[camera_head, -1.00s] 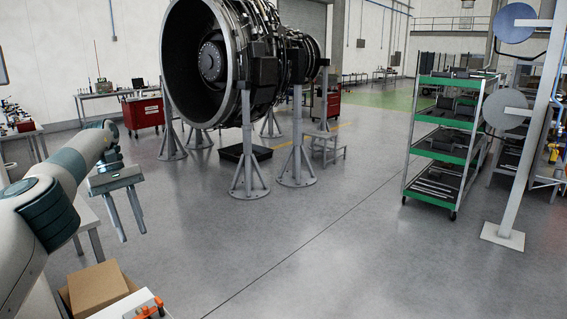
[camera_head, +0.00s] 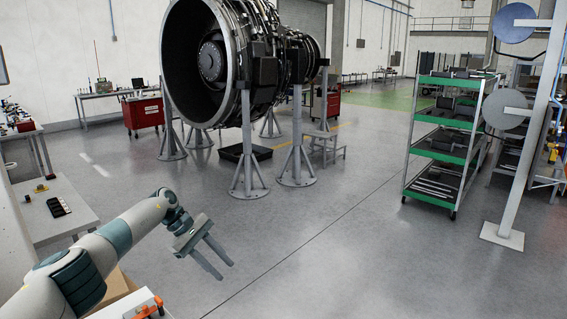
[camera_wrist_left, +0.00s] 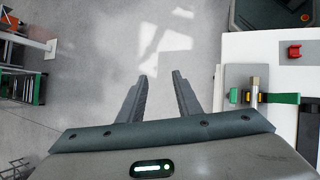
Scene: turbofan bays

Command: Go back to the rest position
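My left gripper (camera_head: 219,264) is in the lower left of the head view, over open floor in front of the engine. Its two fingers are apart with nothing between them. In the left wrist view the two fingers (camera_wrist_left: 159,82) show apart against bare grey floor. My right gripper is not in view.
A turbofan engine (camera_head: 250,70) stands on grey stands at the back. A green-shelved cart (camera_head: 440,145) is at the right. A white table (camera_head: 62,222) with small parts is at the left. A cardboard box (camera_head: 112,292) lies under my arm. The middle floor is clear.

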